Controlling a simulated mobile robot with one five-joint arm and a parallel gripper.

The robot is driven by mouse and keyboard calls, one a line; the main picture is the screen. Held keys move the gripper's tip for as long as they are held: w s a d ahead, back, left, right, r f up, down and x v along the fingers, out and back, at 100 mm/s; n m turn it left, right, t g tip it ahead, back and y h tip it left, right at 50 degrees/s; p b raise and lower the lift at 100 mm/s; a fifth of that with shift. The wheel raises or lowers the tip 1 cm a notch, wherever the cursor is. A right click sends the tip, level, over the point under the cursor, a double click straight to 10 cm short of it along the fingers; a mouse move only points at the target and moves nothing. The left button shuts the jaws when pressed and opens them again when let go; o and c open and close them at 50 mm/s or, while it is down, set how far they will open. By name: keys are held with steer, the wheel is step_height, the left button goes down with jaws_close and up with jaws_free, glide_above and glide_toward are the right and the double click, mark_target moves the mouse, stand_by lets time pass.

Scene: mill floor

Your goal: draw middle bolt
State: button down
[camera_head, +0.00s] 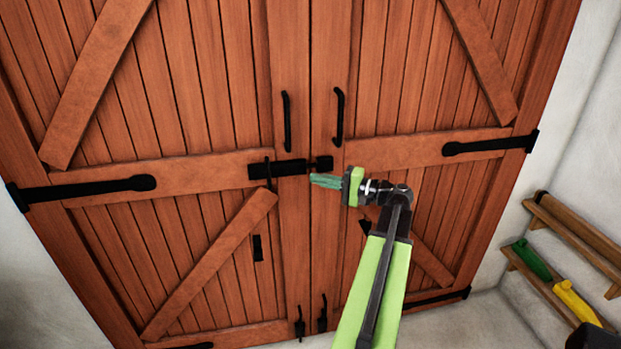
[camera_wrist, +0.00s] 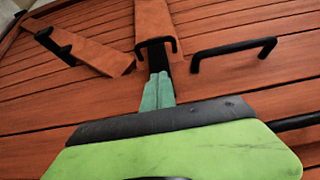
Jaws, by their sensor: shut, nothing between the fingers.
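The black middle bolt (camera_head: 291,168) lies level on the left door leaf, with an upright black piece (camera_head: 268,172) at its left part. Its right end reaches the seam beside a black keeper (camera_head: 323,163) on the right leaf. My gripper (camera_head: 313,180) points left with green fingers shut and empty, just below the keeper in the picture. In the wrist view the shut fingertips (camera_wrist: 159,78) appear against the bolt's black body (camera_wrist: 157,58), partly hiding it. I cannot tell whether they touch it. A black bar (camera_wrist: 156,41) crosses the bolt beyond the fingertips.
Pull handles stand above on the left leaf (camera_head: 287,121) and right leaf (camera_head: 338,117). Small black fittings (camera_head: 300,328) sit at the door's foot. A wooden rack (camera_head: 560,280) with green and yellow items stands at right. Open floor (camera_head: 460,325) shows at lower right.

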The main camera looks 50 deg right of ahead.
mark_target(269, 175)
steer(key=shift+w+a, duration=0.95)
steer(key=shift+w, duration=0.65)
steer(key=shift+w+a, duration=0.95)
steer(key=shift+w, duration=0.6)
steer(key=shift+w+a, duration=0.95)
steer(key=shift+w, duration=0.65)
steer(key=shift+s+d, duration=0.1)
